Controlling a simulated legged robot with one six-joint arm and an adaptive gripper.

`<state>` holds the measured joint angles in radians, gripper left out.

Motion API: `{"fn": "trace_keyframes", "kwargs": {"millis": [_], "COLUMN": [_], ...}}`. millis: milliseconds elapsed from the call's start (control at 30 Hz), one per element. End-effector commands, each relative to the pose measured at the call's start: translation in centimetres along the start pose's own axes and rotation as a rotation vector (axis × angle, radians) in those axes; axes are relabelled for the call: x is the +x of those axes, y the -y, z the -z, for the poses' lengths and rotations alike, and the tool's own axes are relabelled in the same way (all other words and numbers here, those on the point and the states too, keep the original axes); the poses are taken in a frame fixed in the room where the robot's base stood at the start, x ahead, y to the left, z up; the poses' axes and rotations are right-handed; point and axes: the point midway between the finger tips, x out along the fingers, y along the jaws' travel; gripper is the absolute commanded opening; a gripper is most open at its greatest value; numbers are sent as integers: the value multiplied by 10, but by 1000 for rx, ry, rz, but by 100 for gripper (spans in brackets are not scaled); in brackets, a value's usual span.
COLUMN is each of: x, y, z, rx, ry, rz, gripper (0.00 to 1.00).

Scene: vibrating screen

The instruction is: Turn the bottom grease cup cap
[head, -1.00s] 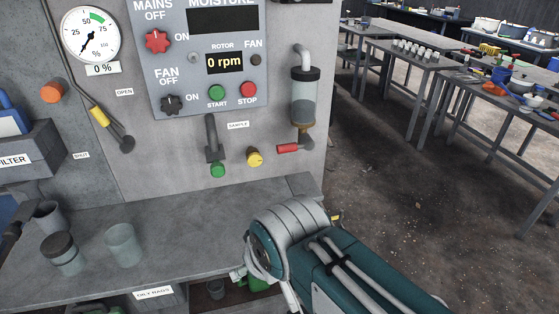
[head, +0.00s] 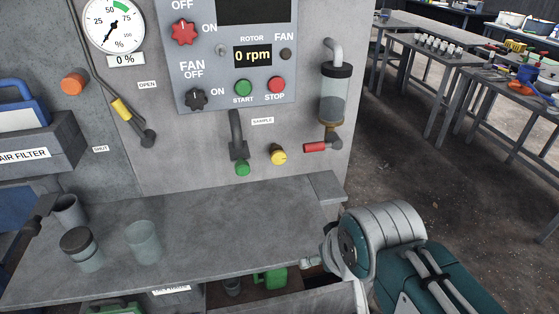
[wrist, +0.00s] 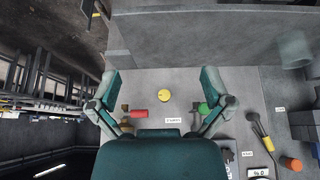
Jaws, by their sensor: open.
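A round yellow cap (head: 278,154) sticks out low on the grey panel, right of a green-tipped spout (head: 242,168). No label names it a grease cup, so I cannot be sure it is the task's cap. In the wrist view, which is upside down, the yellow cap (wrist: 164,95) shows between the two fingers of my gripper (wrist: 160,78). The gripper is open and empty, with its fingers spread to either side of the cap, apparently apart from it. In the head view I cannot make out the fingers clearly.
A red-handled valve (head: 315,147) under a glass cylinder (head: 334,95) is right of the cap. A grey counter (head: 200,225) juts out below, holding a clear cup (head: 144,242) and a lidded jar (head: 82,249). Side tables stand at the right.

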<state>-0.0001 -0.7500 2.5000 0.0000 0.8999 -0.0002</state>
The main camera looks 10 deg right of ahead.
Motion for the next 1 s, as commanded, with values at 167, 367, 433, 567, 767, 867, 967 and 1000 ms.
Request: {"fn": "trace_keyframes", "kwargs": {"millis": [167,367,433,567,767,867,967,1000], "x": [13,53,67,91,124,138,151,155], "y": [0,0,0,0,0,0,0,0], "z": [17,71,89,119,156,170,180,184], "rx": [-104,-462,-595,-836,-1194,-1364,-1526,-1587], "ry": [-46,-216,-276,-381,-516,-566,-601,-610], "rz": [-2,-51,-86,-173,-367,-490,-630,-691], "gripper": [97,97,97,97,97,97,97,97]}}
